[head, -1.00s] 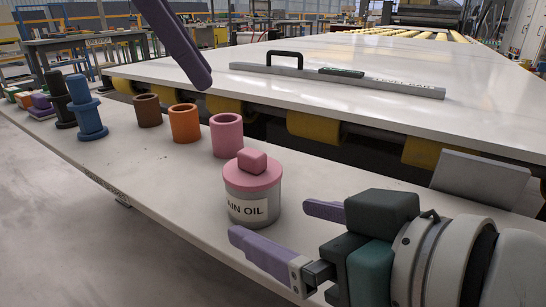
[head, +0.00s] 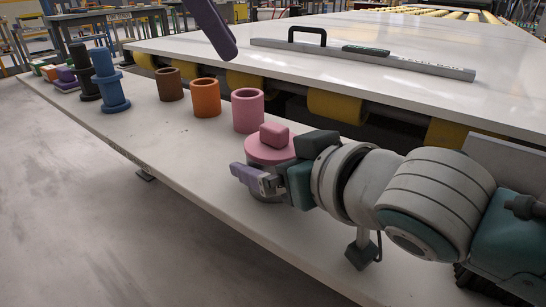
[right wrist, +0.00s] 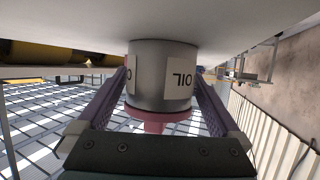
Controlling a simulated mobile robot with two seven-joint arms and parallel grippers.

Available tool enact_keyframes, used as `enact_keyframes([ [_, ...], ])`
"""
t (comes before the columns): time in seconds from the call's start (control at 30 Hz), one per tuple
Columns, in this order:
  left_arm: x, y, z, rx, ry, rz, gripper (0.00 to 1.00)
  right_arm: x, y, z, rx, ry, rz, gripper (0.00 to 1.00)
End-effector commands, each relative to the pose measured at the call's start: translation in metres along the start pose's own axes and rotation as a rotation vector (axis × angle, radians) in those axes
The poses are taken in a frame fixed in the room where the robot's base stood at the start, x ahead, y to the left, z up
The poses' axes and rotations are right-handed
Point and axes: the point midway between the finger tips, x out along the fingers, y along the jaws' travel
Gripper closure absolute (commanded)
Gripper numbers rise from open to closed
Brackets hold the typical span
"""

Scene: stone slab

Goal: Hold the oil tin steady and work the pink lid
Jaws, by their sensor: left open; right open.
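The oil tin (head: 262,194) is a grey can with a pink lid (head: 265,152) and a raised pink block on top. It stands upright on the pale front ledge, partly hidden by my right gripper (head: 258,174). That gripper is open, with its purple fingers on either side of the tin. In the right wrist view the tin (right wrist: 160,85) appears upside down between both fingers (right wrist: 161,92), lid (right wrist: 148,122) toward the palm. Whether the fingers touch it I cannot tell.
Pink (head: 248,110), orange (head: 206,97) and brown (head: 170,84) cups stand behind the tin. Blue (head: 111,85) and black (head: 84,72) spools stand farther left. A large slab (head: 400,100) carries a level (head: 365,60) with a black handle. The ledge's front left is bare.

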Motion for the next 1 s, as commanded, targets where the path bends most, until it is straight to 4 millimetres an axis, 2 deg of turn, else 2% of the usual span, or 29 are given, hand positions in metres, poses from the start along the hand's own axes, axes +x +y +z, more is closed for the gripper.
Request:
enact_keyframes([
  [0.3,0.0000,0.0000,-0.0001,0.000,0.000,0.000,0.50,0.0021,-0.0002,0.0000,0.000,0.000,0.000,0.00],
  [1.0,0.0000,0.0000,0.0000,0.000,0.000,0.000,0.50,0.0019,-0.0001,0.0001,0.000,0.000,0.000,0.79],
])
